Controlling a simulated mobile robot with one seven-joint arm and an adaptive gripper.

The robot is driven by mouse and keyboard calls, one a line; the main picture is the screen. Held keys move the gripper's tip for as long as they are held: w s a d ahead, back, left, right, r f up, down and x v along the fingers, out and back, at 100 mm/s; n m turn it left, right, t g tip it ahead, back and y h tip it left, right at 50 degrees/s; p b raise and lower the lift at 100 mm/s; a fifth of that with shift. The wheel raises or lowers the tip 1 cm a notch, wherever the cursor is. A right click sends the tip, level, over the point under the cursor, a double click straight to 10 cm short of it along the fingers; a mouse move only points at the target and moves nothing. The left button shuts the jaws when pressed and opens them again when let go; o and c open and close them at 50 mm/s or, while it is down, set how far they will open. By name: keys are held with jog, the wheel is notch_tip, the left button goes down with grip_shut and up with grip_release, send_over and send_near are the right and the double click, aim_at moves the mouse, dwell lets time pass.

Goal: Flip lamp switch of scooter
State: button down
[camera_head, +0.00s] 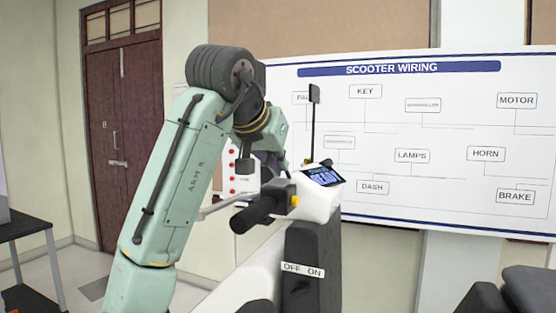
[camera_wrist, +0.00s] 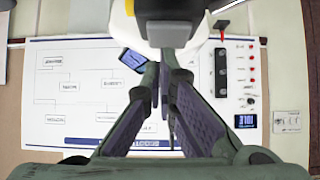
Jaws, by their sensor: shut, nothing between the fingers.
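The scooter's white handlebar head (camera_head: 318,200) carries a dark dash display (camera_head: 323,177) and a black handgrip (camera_head: 252,213). A small yellow control (camera_head: 295,201) sits between grip and head; I cannot tell its setting, or whether it is the lamp switch. My gripper (camera_head: 270,168) is behind the grip and left of the dash in the head view, partly hidden. In the wrist view my gripper (camera_wrist: 164,66) is shut and empty, its tips close to the white head (camera_wrist: 165,10). Contact cannot be judged.
A mirror (camera_head: 314,94) rises on a thin stalk above the dash. A panel with red buttons (camera_wrist: 251,70) is on the wall beside the wiring board (camera_head: 440,140). A dark table (camera_head: 28,232) stands at left, and a black seat-like shape (camera_head: 530,290) at lower right.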

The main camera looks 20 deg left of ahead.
jog(key=r, duration=0.2)
jog(key=s+r, duration=0.1)
jog(key=shift+d+b, duration=0.4)
jog(key=b+v, duration=0.2)
jog(key=v, duration=0.7)
jog(key=shift+s+a, duration=0.25)
jog(key=shift+a, duration=0.05)
jog(key=shift+r, duration=0.15)
jog(key=shift+a, duration=0.1)
